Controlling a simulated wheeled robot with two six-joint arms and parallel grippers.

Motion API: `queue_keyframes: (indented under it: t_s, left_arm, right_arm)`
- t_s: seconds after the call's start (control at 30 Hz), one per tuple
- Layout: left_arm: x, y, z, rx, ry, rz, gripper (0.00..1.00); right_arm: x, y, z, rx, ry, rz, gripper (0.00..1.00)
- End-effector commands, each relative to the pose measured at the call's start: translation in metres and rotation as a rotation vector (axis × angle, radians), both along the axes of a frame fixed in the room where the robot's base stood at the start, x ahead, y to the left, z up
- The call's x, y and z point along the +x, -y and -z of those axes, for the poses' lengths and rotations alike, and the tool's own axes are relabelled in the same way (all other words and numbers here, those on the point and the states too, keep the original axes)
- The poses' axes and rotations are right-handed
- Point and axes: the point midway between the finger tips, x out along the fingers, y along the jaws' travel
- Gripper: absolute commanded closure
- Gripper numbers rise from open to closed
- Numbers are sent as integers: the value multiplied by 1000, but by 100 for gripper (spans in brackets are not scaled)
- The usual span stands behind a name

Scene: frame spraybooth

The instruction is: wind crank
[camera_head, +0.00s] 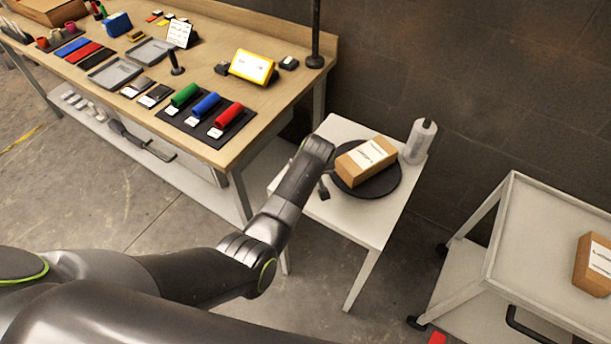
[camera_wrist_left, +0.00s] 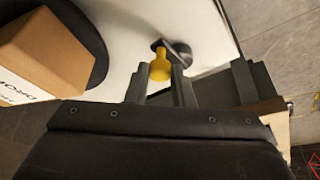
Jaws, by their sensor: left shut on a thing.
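The crank shows in the left wrist view as a yellow knob (camera_wrist_left: 160,64) beside a dark grey hub (camera_wrist_left: 179,52) on the white table top. My left gripper (camera_wrist_left: 159,80) has its two fingers on either side of the knob and is shut on it. In the head view my left arm reaches to the near left edge of the small white table (camera_head: 340,128), and hides the crank there. A black turntable (camera_head: 388,187) carries a brown labelled box (camera_head: 364,160); the box (camera_wrist_left: 42,58) also shows in the wrist view. My right gripper is not in view.
A white bottle-like roll (camera_head: 420,141) stands at the table's back right corner. A wooden workbench (camera_head: 235,145) with rollers and trays is on the left. A white cart (camera_head: 530,240) with another box (camera_head: 594,265) is on the right. Open floor lies between table and cart.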

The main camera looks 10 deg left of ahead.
Motion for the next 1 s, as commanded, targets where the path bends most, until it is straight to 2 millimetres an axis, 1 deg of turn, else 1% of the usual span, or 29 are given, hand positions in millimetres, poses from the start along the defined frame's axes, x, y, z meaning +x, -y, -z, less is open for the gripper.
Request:
queue_keyframes:
  t_s: [0.03, 0.1, 0.43, 0.7, 1.0]
  left_arm:
    - [3, 3, 2, -2, 3, -36, 100]
    - [6, 3, 2, -1, 3, -92, 100]
    - [13, 5, 1, -3, 3, -285, 100]
    - [16, 5, 0, -3, 3, -348, 100]
    - [16, 5, 0, -3, 2, -357, 100]
  right_arm:
    - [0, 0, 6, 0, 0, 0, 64]
    - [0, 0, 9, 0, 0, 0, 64]
    - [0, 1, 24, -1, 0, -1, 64]
    - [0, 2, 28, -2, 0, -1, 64]
    - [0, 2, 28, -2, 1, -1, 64]
